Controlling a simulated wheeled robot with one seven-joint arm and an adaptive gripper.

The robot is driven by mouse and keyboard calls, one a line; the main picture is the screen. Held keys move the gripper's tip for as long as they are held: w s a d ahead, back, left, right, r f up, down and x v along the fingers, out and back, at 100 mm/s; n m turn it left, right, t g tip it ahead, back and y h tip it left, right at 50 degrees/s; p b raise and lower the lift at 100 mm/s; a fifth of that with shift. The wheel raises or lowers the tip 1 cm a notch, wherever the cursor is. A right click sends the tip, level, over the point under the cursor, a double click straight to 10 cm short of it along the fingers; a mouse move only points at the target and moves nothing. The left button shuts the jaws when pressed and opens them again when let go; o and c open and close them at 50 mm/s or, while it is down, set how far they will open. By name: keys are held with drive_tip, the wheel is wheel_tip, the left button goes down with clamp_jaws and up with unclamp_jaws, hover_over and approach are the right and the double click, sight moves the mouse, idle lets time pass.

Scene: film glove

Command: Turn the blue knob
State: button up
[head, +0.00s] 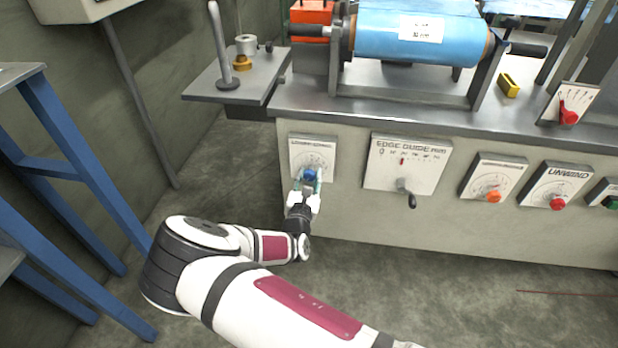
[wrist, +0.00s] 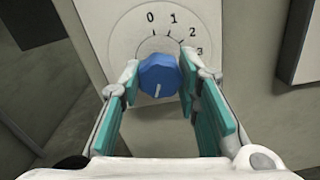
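The blue knob (head: 310,174) sits on a white dial plate (head: 299,154) at the left end of the machine's front panel. In the wrist view the blue knob (wrist: 160,77) is faceted, with a pale pointer line toward its lower edge. The dial around it shows the marks 0, 1, 2 and 3. My gripper (head: 309,185) is at the knob, and in the wrist view its teal-padded fingers (wrist: 160,90) stand on either side of it. The fingers are spread, with the right one very close to the knob; whether either touches it I cannot tell.
To the right are an edge guide plate (head: 386,177) with a dark crank, an orange knob (head: 493,196) and a red knob (head: 557,203). A blue film roll (head: 420,40) lies above. A blue-legged table (head: 85,160) stands at the left. The floor between is clear.

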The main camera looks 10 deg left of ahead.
drive_tip(key=shift+n+p, duration=0.3)
drive_tip(key=n+p, duration=0.2)
drive_tip(key=n, duration=0.1)
drive_tip(key=shift+r, duration=0.1)
drive_tip(key=n+p, duration=0.1)
drive_tip(key=n, duration=0.2)
drive_tip(key=shift+d+n+p, duration=0.1)
drive_tip(key=shift+n+p, duration=0.2)
drive_tip(key=shift+p, duration=0.1)
drive_tip(key=n+p, duration=0.1)
drive_tip(key=n, duration=0.3)
drive_tip(key=shift+n, duration=2)
drive_tip(key=o, duration=1.2)
